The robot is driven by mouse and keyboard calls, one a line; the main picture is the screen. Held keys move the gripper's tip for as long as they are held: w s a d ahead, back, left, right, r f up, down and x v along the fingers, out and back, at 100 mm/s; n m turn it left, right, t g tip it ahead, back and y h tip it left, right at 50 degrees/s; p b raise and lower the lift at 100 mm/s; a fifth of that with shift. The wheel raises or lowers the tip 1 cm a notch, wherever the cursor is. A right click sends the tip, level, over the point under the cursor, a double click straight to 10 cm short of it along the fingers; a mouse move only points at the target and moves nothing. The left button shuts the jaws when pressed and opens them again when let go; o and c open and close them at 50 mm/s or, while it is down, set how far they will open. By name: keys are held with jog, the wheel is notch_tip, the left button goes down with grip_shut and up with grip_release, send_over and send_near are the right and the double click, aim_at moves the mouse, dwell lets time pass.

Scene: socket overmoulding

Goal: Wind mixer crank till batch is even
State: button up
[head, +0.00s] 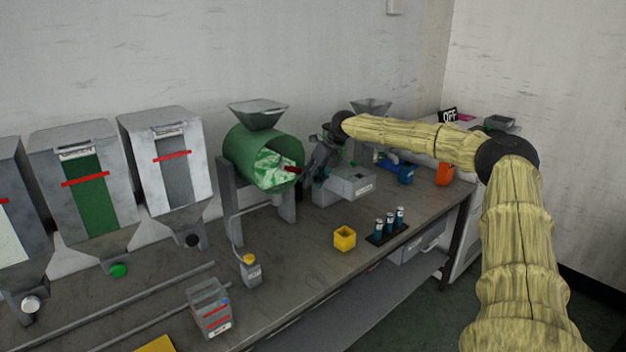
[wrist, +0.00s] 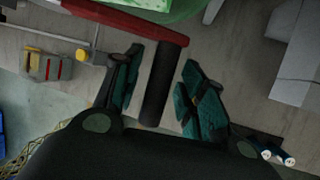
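The mixer is a green drum (head: 250,156) on grey stands, with a grey hopper on top. Through its front the batch (head: 272,169) shows streaks and patches of green and white, so it is uneven. A red crank arm (wrist: 130,18) leads to a dark cylindrical handle (wrist: 159,84) in the wrist view; only a bit of red (head: 292,169) shows in the head view. My gripper (wrist: 163,68) is open, its two green-padded fingers on either side of the handle with narrow gaps visible. In the head view my gripper (head: 318,165) is at the drum's right side, partly hiding the crank.
Three hopper bins stand at the left, one with green material (head: 87,195). A grey machine (head: 343,185) sits close right of my gripper.

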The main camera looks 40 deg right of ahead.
jog(key=v, duration=1.2)
jog(key=shift+d, duration=0.15)
dwell(0.3)
jog(key=shift+w, duration=0.1)
